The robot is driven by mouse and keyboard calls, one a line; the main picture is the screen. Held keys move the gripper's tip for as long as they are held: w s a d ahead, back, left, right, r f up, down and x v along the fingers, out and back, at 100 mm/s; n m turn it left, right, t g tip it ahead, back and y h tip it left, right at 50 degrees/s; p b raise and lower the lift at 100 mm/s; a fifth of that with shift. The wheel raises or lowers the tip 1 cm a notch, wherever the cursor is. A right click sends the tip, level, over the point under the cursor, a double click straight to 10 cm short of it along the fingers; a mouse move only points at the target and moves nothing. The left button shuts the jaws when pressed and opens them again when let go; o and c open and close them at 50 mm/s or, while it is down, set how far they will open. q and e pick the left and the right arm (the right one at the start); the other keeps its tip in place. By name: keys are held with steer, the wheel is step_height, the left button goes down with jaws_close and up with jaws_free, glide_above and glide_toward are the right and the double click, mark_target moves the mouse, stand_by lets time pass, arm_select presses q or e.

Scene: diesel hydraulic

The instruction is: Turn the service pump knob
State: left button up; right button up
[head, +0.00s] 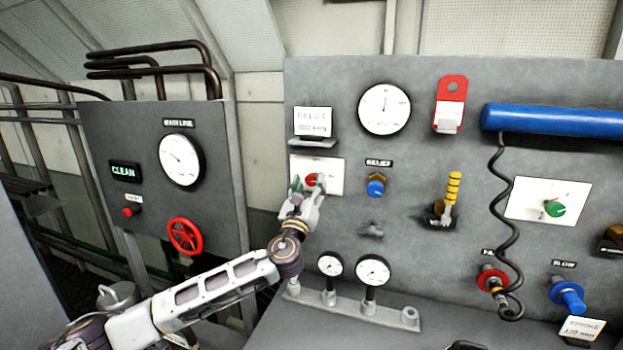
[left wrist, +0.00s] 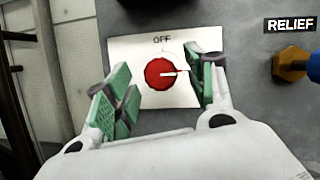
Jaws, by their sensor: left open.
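A red round knob (left wrist: 160,74) with a white pointer line sits on a white plate (left wrist: 128,50) marked "OFF"; the pointer points to the right. In the head view the red knob (head: 311,179) shows on its white plate (head: 334,172) at the left of the grey panel. My left gripper (head: 307,187) is in front of this plate. In the left wrist view its green-padded fingers (left wrist: 165,88) are open, one on each side of the red knob. I cannot tell whether the right finger touches the knob. My right gripper is not in view.
A blue relief knob (head: 376,186) is right of the plate. Two small gauges (head: 351,268) stand below. A green knob (head: 554,209) on another white plate, a coiled hose (head: 502,215) and a yellow-striped lever (head: 452,190) are farther right. A red handwheel (head: 185,236) is on the left panel.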

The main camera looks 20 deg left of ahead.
arm_select(q)
steer(key=shift+x, duration=1.1)
steer(key=shift+w+r, duration=0.1)
steer(key=shift+w, duration=0.2)
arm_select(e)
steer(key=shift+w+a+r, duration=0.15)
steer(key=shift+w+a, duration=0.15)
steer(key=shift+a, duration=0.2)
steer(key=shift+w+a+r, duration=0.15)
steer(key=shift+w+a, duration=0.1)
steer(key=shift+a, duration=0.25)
arm_select(q)
steer(key=shift+c, duration=0.5)
steer(key=c, duration=1)
steer(key=shift+o, duration=0.2)
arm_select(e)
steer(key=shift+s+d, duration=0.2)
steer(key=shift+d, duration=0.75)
